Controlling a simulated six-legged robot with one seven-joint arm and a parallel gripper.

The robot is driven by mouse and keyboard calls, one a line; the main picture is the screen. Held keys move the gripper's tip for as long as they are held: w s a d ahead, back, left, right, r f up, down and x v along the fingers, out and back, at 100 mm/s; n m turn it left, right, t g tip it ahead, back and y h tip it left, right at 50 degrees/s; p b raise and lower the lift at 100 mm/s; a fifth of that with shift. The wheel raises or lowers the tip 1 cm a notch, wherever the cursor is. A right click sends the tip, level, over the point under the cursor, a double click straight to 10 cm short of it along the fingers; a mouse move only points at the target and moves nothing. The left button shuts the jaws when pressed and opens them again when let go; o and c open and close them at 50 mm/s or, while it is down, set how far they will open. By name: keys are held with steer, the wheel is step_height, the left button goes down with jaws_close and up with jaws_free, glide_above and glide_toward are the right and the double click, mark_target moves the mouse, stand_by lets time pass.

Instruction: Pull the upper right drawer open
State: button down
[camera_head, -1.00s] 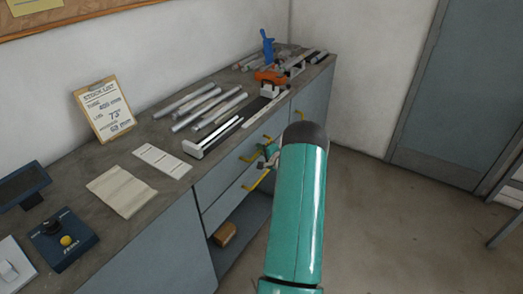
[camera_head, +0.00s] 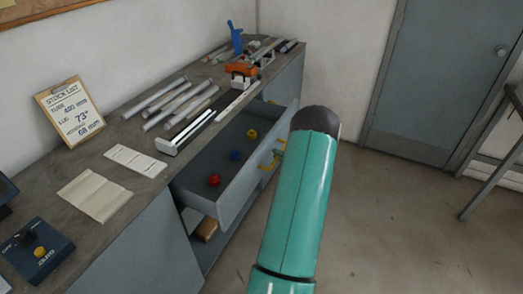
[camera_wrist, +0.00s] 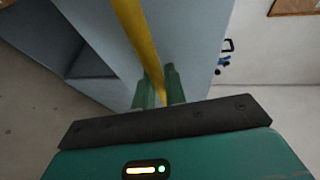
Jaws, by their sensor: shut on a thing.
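The upper drawer (camera_head: 238,192) stands pulled out from the grey-blue bench, with its dark inside showing. A red (camera_head: 214,180), a blue (camera_head: 235,155) and a yellow (camera_head: 252,134) small knob-like thing lie in it. My gripper (camera_wrist: 159,90) is shut on the yellow bar handle (camera_wrist: 131,22) of the drawer front, one green finger on each side. In the head view the handle (camera_head: 266,168) is partly hidden, and my green arm covers most of the gripper.
Metal tubes (camera_head: 180,103), a clipboard (camera_head: 70,112) and an orange clamp (camera_head: 241,70) lie or stand on the bench top. The floor (camera_head: 375,215) on the right is clear up to a metal-legged stand (camera_head: 483,190).

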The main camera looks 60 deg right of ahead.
steer(key=s, duration=0.7)
steer(key=shift+s+d, duration=0.15)
steer(key=shift+d, duration=0.2)
steer(key=c, duration=1.5)
jaws_free()
steer(key=shift+o, duration=0.2)
steer(key=v, duration=1.3)
steer(key=shift+s, duration=0.4)
steer(key=shift+a, duration=0.1)
